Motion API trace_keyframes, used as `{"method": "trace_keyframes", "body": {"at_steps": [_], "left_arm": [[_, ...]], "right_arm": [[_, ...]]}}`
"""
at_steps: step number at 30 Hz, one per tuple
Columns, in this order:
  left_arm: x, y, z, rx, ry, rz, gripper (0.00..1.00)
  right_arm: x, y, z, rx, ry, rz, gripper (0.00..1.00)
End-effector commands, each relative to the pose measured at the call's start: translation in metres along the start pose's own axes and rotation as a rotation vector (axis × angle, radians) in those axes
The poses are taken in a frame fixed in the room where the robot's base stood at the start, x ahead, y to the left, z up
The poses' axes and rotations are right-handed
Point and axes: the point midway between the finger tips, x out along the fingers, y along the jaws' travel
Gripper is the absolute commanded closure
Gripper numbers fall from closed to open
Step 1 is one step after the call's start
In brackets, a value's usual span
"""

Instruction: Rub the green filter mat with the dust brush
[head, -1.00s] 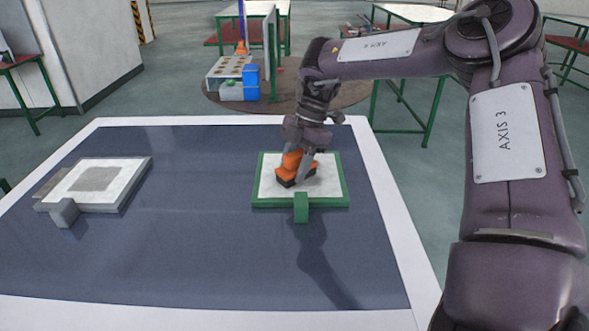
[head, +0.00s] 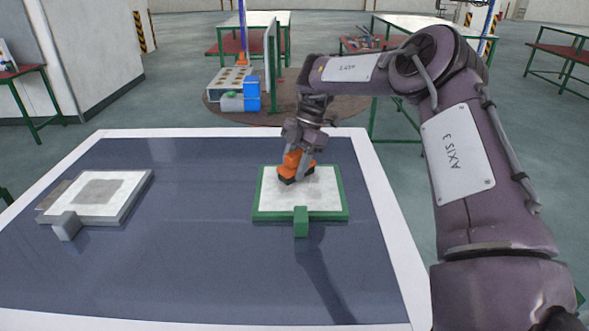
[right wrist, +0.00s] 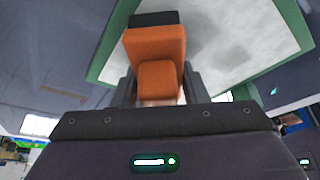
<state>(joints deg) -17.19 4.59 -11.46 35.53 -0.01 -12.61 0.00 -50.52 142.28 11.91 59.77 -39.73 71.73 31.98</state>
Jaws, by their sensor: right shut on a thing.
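The green filter mat (head: 263,205) lies on the dark table top, with a green frame, a white inner surface and a green tab at its near side. The orange dust brush (head: 293,160) has a dark base and is at the far part of the mat. My right gripper (head: 303,158) is shut on the brush, which also shows in the right wrist view (right wrist: 156,50) over the mat's white surface (right wrist: 225,45). Greyish patches show on that surface. Whether the bristles touch it is hard to tell. My left gripper is not in view.
A grey-framed filter mat (head: 127,207) with a grey patch lies on the left of the table (head: 200,270). The table between the two mats is clear. Behind the table stand a blue box (head: 251,92) and other work tables.

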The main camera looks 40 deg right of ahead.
Motion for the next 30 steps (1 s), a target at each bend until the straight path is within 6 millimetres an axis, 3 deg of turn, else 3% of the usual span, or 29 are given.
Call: {"method": "trace_keyframes", "body": {"at_steps": [7, 17, 30], "left_arm": [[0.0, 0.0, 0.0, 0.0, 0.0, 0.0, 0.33], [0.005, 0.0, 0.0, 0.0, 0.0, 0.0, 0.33], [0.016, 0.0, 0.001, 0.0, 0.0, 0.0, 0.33]], "right_arm": [[0.0, 0.008, 0.008, 0.002, -0.002, -0.003, 0.79], [0.003, 0.016, -0.004, 0.0, 0.0, -0.002, 0.79], [0.009, -0.009, -0.024, -0.001, 0.001, -0.002, 0.79]]}}
